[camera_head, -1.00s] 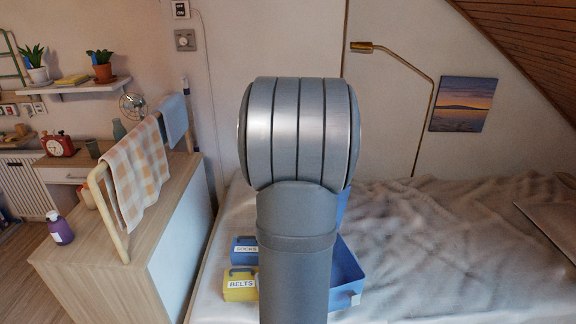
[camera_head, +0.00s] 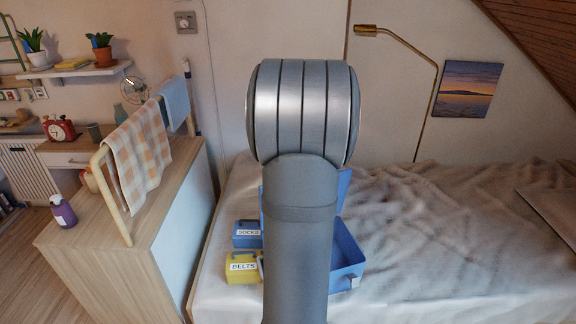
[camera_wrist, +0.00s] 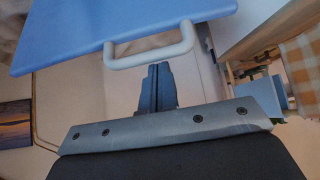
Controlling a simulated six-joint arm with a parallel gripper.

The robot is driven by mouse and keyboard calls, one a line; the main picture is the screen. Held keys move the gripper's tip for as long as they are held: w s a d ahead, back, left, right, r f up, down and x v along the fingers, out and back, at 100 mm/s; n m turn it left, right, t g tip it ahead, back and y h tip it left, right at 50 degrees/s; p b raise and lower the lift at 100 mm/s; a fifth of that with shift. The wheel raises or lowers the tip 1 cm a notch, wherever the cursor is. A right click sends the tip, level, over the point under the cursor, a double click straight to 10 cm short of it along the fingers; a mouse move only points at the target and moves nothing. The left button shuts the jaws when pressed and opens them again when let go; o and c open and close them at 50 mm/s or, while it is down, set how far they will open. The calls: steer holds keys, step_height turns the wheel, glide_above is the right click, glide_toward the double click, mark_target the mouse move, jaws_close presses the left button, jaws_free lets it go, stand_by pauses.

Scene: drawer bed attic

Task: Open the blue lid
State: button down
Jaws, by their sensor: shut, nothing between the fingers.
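The blue lid (camera_wrist: 120,28) fills the top of the wrist view, with a pale U-shaped handle (camera_wrist: 150,58) on its edge. My gripper (camera_wrist: 157,68) is shut and empty, its fingertips close by the handle's bar; I cannot tell whether they touch it. In the head view, the blue lid (camera_head: 344,186) stands raised at the back of an open blue box (camera_head: 347,248) on the bed. My arm hides much of the lid and box, and my gripper is hidden there.
A blue SOCKS box (camera_head: 247,241) and a yellow BELTS box (camera_head: 242,274) sit left of the open box. A wooden cabinet (camera_head: 105,262) with a towel rail (camera_head: 112,205) stands further left. The bed (camera_head: 450,245) is clear on the right.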

steer(key=s, duration=0.1)
steer(key=s+d+f, duration=0.1)
steer(key=s, duration=0.2)
steer(key=shift+s+d+f, duration=0.15)
steer(key=shift+s+d, duration=0.05)
steer(key=shift+s, duration=0.05)
steer(key=s+d+r, duration=0.1)
steer(key=s+r, duration=0.3)
steer(key=r, duration=0.4)
steer(key=shift+r, duration=0.3)
steer(key=shift+w+d+f, duration=0.1)
stand_by(0.4)
